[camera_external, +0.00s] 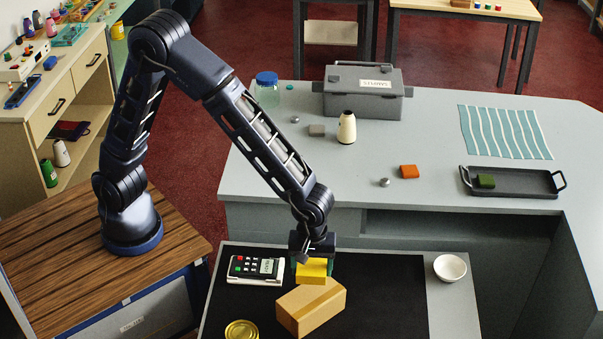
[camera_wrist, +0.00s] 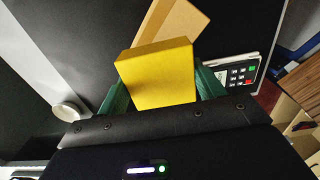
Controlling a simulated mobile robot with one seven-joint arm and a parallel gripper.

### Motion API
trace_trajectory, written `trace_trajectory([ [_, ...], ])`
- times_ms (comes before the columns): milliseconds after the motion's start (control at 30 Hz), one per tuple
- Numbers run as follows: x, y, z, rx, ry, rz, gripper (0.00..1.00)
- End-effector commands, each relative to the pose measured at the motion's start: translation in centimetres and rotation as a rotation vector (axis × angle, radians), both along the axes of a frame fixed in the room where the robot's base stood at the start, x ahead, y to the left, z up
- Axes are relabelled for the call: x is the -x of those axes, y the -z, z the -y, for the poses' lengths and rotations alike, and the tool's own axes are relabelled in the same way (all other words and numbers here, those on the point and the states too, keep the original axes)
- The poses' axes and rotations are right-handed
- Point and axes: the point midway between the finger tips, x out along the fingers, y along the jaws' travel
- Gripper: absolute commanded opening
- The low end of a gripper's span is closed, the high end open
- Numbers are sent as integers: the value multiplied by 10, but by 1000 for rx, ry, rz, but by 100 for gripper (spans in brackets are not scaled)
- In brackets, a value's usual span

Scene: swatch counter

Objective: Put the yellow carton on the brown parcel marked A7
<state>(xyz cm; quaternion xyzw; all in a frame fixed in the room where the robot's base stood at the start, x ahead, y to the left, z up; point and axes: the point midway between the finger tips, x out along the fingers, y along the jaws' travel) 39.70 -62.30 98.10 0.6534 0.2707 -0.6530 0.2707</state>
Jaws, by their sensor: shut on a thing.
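The yellow carton (camera_external: 312,270) is held in my gripper (camera_external: 313,264) just above and behind the brown parcel in the external view. In the wrist view the yellow carton (camera_wrist: 158,75) sits between the green fingers of my gripper (camera_wrist: 162,88), which is shut on it. The brown parcel (camera_external: 312,307) lies on the black mat in front of the carton. It also shows in the wrist view (camera_wrist: 178,22), partly hidden behind the carton. I cannot make out an A7 mark on it. Whether the carton touches the parcel is unclear.
A card terminal (camera_external: 256,269) lies left of the parcel, a gold tin (camera_external: 242,330) front left, and a white bowl (camera_external: 450,267) at right. The black mat (camera_external: 385,300) is clear right of the parcel. A grey counter (camera_external: 400,130) stands behind.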

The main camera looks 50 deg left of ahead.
Motion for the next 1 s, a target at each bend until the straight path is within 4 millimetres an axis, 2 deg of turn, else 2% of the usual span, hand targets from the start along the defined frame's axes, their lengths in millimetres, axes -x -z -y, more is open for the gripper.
trace_trajectory([
  [100, 0, 23, -1, -4, -1, -2, 45],
  [467, 0, 48, 0, -1, 0, -1, 45],
  [700, 0, 79, 0, -1, 1, -1, 45],
  [1000, 0, 81, 0, 0, 1, 0, 45],
])
